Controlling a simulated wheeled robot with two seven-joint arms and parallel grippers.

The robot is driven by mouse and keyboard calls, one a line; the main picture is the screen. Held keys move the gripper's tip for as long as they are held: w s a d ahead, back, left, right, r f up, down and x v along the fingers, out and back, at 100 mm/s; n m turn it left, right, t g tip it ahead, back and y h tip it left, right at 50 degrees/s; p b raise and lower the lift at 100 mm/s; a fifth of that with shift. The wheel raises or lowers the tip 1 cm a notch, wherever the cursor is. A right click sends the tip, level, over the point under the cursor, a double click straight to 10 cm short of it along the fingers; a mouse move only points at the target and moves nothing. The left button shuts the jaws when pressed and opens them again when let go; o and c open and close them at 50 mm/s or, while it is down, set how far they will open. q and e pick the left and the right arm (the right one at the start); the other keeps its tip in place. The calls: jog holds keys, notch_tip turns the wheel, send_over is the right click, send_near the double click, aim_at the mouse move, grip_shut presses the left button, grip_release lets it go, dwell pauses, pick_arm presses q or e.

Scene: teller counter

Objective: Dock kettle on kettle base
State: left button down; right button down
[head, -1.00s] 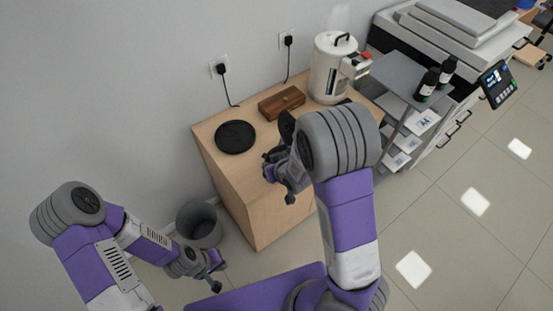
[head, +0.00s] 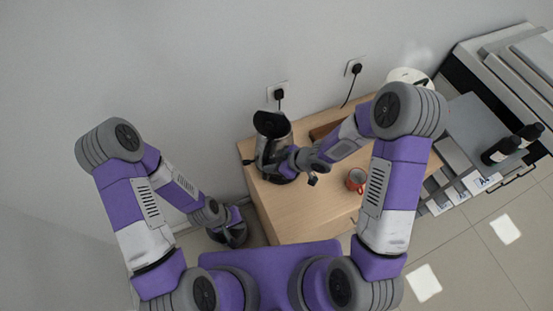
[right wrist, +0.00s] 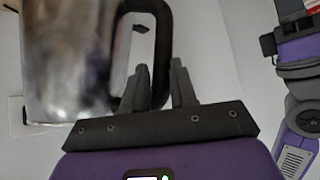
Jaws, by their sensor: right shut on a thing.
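The kettle (head: 272,130) is a shiny silver and black jug with its black lid tipped up, near the left end of the wooden counter. In the right wrist view its silver body (right wrist: 65,60) fills the left side and its black handle (right wrist: 160,25) curves down to the fingers. My right gripper (head: 288,160) is shut on the kettle handle; its fingers also show in the right wrist view (right wrist: 160,85). The round black kettle base is largely hidden beneath the kettle; I cannot tell whether they touch. My left gripper (head: 230,238) hangs low, left of the counter; its jaws are unclear.
A red mug (head: 355,180) stands on the wooden counter (head: 310,213), right of the kettle. A brown box (head: 324,130) and white dispenser (head: 408,76) are partly behind my right arm. Two wall plugs (head: 279,94) (head: 355,69) have hanging cords. A grey cart (head: 478,122) stands right.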

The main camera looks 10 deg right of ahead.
notch_tip(320, 180, down, 5)
jog(key=b, duration=0.5)
jog(key=shift+s+f, duration=0.15)
jog(key=shift+f, duration=0.05)
jog(key=shift+d, duration=0.15)
dwell(0.3)
jog(key=shift+d, duration=0.6)
jog(key=shift+d+p, duration=0.3)
jog(key=shift+p, duration=0.15)
dwell(0.9)
jog(key=shift+s+f, duration=0.15)
jog(key=shift+f, duration=0.05)
dwell(0.4)
